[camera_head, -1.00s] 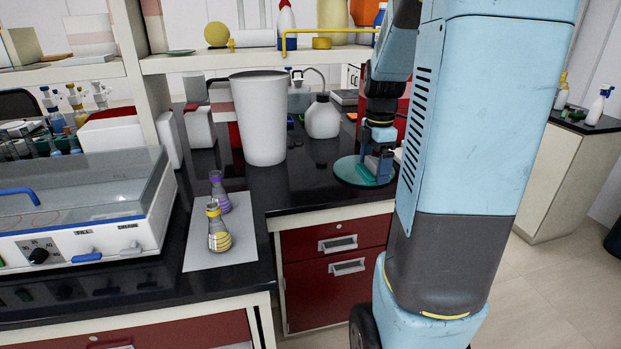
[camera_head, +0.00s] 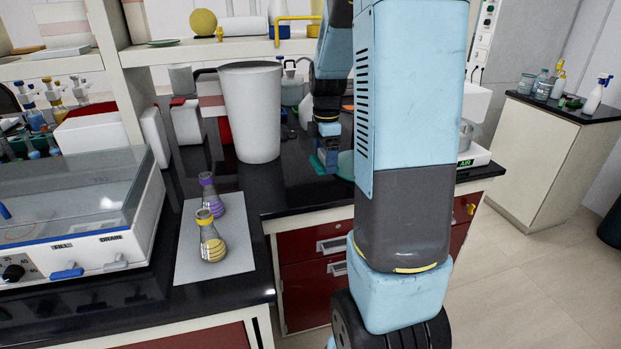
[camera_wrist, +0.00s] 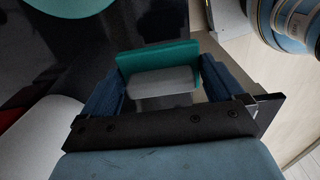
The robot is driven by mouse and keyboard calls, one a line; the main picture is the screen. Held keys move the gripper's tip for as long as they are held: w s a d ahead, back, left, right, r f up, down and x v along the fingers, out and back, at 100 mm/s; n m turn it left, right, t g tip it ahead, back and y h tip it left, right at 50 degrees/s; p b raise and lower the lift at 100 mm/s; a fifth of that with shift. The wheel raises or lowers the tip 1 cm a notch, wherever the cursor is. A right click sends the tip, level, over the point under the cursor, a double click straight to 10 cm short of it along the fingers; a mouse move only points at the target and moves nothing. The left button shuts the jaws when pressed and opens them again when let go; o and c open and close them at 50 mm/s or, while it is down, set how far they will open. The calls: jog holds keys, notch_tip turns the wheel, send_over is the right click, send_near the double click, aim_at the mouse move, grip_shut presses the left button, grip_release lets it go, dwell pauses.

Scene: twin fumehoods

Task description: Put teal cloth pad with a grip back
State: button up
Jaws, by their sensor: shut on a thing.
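The teal cloth pad (camera_wrist: 150,62) shows in the wrist view as a flat teal plate beyond the fingertips, with a grey grip block (camera_wrist: 165,80) below it. My gripper (camera_wrist: 163,88) is shut on this block, with one dark blue finger on each side. In the head view my gripper (camera_head: 326,153) is low over the black bench, right of the tall white bin, and a teal edge of the pad (camera_head: 318,165) shows beneath it. I cannot tell whether the pad touches the bench.
A round teal disc (camera_head: 345,167) lies right of my gripper, partly hidden by my arm; it also shows in the wrist view (camera_wrist: 68,5). The white bin (camera_head: 252,115) stands left. Two flasks (camera_head: 210,238) stand on a grey mat (camera_head: 190,265). A shelf (camera_head: 240,50) runs behind.

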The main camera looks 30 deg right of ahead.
aim_at(311, 162)
jog(key=w+f, duration=0.1)
jog(key=f, duration=0.1)
jog(key=w+a+f, duration=0.2)
jog(key=f, duration=0.1)
jog(key=shift+w+a+f, duration=0.15)
jog(key=shift+w+f, duration=0.2)
jog(key=shift+w, duration=0.05)
jog(key=shift+f, duration=1.5)
jog(key=shift+f, duration=0.1)
jog(key=o, duration=0.9)
jog(key=shift+o, duration=0.2)
